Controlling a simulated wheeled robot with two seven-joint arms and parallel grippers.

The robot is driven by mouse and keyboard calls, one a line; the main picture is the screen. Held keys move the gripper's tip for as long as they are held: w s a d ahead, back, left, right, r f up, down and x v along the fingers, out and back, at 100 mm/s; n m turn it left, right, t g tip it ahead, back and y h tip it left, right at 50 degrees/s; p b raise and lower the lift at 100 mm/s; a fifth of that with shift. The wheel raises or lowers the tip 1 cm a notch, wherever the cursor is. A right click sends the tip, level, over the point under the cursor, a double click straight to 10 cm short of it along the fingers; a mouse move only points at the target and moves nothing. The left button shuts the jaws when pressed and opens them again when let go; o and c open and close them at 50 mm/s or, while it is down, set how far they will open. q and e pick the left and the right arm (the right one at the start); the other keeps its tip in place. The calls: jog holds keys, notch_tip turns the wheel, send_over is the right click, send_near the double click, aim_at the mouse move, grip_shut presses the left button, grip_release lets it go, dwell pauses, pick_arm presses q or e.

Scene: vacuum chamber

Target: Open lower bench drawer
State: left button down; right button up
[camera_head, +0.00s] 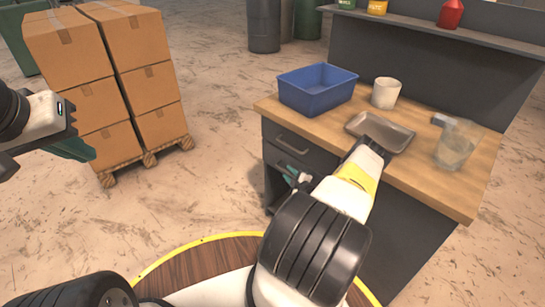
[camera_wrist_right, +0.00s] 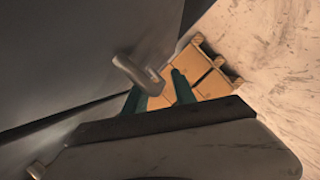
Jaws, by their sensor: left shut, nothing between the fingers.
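The dark grey bench holds an upper drawer with a bar handle (camera_head: 292,146) and a lower drawer front (camera_head: 273,158) beneath it. My right gripper (camera_head: 298,177) is at the lower drawer front, reaching down past the bench top. In the right wrist view, its two teal fingers (camera_wrist_right: 160,88) stand apart, with a grey bar handle (camera_wrist_right: 138,75) close to their tips. I cannot tell whether the handle lies between the fingers or touches them. My forearm hides part of the drawer fronts. My left gripper (camera_head: 78,149) is shut and empty at the far left, away from the bench.
The wooden bench top (camera_head: 425,178) carries a blue bin (camera_head: 317,98), a white cup (camera_head: 386,93), a metal tray (camera_head: 390,140) and a clear beaker (camera_head: 455,150). Stacked cardboard boxes (camera_head: 140,75) stand on a pallet at left. Floor between pallet and bench is clear.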

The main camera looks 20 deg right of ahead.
jog(key=shift+w+f, duration=0.1)
jog(key=shift+w, duration=0.2)
grip_shut()
dwell(1.3)
